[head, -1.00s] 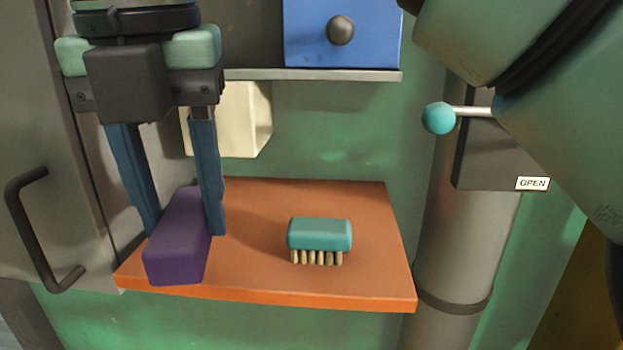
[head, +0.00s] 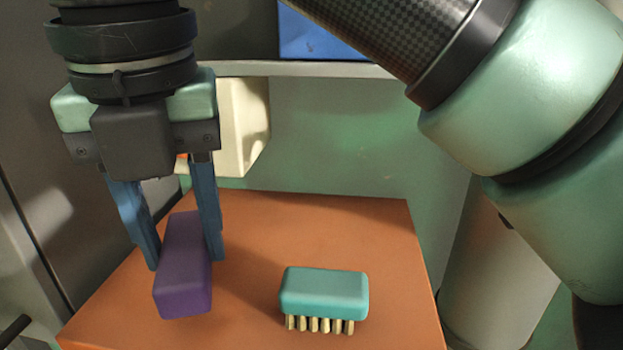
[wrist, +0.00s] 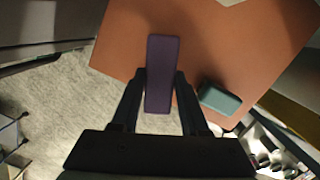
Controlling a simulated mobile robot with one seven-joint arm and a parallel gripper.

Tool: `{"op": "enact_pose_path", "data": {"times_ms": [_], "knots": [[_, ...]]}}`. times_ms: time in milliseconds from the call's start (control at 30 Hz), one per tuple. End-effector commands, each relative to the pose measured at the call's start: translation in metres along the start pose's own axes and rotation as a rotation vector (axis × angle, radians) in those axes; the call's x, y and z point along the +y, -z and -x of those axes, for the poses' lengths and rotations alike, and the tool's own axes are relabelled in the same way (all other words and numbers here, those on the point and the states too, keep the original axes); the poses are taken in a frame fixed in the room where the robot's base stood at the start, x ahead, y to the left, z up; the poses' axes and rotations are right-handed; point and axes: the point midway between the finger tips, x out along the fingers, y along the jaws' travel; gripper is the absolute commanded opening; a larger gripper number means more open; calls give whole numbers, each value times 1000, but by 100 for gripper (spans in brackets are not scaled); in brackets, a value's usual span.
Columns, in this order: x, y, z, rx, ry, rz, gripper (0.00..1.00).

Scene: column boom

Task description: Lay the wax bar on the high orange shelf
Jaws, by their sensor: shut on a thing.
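The purple bar (head: 183,275), which I take to be the wax bar, is between the two blue fingers of my gripper (head: 183,258). My gripper points down and is shut on it. In the head view the bar overlaps the left part of the orange shelf (head: 245,225). In the wrist view the bar (wrist: 161,75) lies across the shelf's edge in the picture, its far end over the orange surface (wrist: 215,45). I cannot tell whether its underside touches the shelf.
A teal brush (head: 324,293) with pale bristles stands on the shelf, right of the bar and apart from it. A cream block (head: 243,125) is behind my gripper, under a grey ledge (head: 300,69). The shelf between bar and brush is clear. A grey column (head: 495,280) stands right.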

Motion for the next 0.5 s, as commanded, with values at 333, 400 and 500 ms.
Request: {"op": "enact_pose_path", "data": {"times_ms": [333, 400, 500], "knots": [[0, 5, -36, -1, 1, 0, 0], [0, 6, -40, -2, 1, -1, 0], [0, 6, -40, -2, 1, -1, 0]]}}
